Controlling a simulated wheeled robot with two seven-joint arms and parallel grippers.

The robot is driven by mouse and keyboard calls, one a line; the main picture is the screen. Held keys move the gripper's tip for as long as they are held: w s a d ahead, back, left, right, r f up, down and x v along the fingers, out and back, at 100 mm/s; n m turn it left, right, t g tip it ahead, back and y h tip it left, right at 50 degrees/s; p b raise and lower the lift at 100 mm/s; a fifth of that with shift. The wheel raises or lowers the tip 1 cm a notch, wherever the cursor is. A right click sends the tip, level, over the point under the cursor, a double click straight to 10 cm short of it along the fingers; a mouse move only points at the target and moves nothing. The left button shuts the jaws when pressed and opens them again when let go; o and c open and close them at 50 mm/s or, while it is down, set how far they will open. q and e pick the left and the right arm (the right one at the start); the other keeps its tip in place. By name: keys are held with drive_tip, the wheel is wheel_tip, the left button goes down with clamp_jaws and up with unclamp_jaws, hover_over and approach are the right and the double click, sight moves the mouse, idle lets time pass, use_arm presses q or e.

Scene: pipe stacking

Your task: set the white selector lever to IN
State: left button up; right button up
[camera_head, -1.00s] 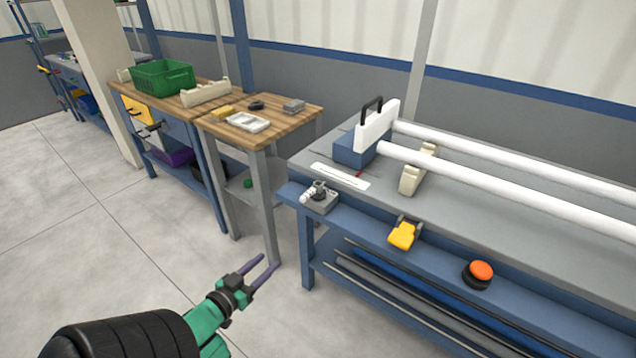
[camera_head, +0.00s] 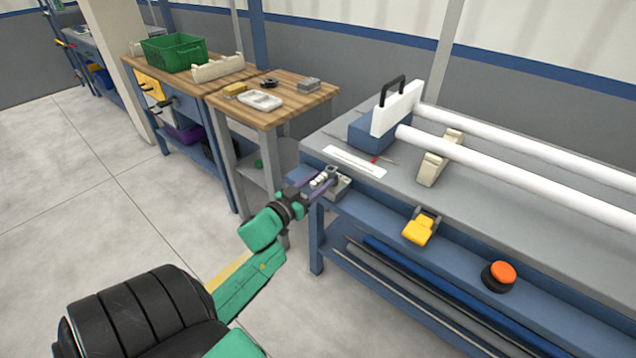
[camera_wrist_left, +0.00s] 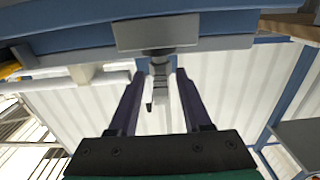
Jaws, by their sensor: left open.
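The white selector lever (camera_head: 319,181) sits on a small grey mount (camera_head: 342,187) at the front left corner of the blue bench rail. My left gripper (camera_head: 317,187) is at the lever, with its purple fingers open and reaching over it. In the left wrist view the lever (camera_wrist_left: 159,77) shows between the two open fingers of the gripper (camera_wrist_left: 160,82), below the grey mount (camera_wrist_left: 157,34). A gap seems to remain on each side, though contact is hard to tell. The lever's setting marks are too small to read. My right gripper is out of view.
A yellow pedal-like part (camera_head: 418,230) and an orange button (camera_head: 503,272) are on the bench's front rail. White pipes (camera_head: 520,155) lie across the bench (camera_head: 405,185) at the right. A wooden table (camera_head: 290,105) stands behind left. Open floor lies at left.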

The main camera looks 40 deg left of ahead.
use_arm(q)
clamp_jaws()
idle(1.4)
